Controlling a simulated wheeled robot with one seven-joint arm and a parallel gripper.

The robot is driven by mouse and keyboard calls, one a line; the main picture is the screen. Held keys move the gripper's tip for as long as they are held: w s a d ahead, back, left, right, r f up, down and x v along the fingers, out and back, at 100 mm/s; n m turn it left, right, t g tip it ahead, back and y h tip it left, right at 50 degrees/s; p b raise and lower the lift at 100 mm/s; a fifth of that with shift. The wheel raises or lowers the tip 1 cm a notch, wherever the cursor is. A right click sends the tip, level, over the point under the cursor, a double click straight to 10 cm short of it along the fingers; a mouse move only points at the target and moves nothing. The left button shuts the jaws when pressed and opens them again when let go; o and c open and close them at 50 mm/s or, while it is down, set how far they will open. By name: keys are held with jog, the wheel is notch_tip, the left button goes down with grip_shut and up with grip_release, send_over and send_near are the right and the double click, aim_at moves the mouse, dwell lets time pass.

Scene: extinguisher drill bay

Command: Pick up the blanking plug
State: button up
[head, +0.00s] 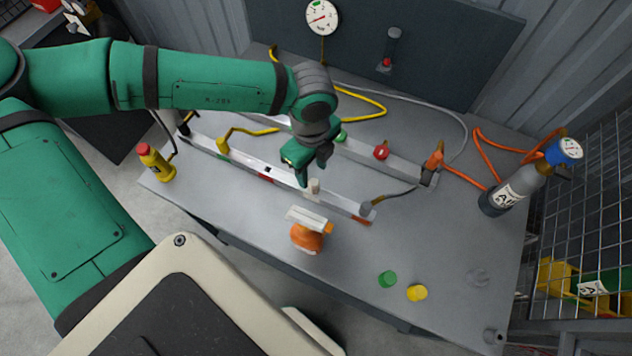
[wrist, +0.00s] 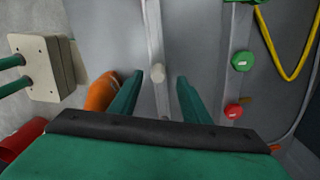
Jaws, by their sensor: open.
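A small cream plug (head: 314,187) stands upright on the nearer metal rail (head: 240,165) on the grey bench. It looks like the blanking plug, though I cannot be sure. My gripper (head: 312,174) is open and points down just above and behind it, apparently empty. In the wrist view, the open fingers (wrist: 161,77) straddle the rail (wrist: 153,40). A pale round top, likely the same plug (wrist: 163,118), shows between them. Whether the fingers touch anything is not clear.
Green (head: 388,279) and yellow (head: 417,292) caps lie front right. A farther rail carries a red knob (head: 381,152). A grey cylinder (head: 512,190) with orange hose stands right. A yellow bottle (head: 155,163) stands left.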

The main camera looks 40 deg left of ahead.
aim_at(314, 181)
jog(key=shift+w+f, duration=0.1)
jog(key=shift+f, duration=0.45)
jog(key=f, duration=0.4)
jog(key=shift+s+d+f, duration=0.25)
jog(key=shift+d+f, duration=0.15)
jog(key=shift+a, duration=0.1)
grip_shut()
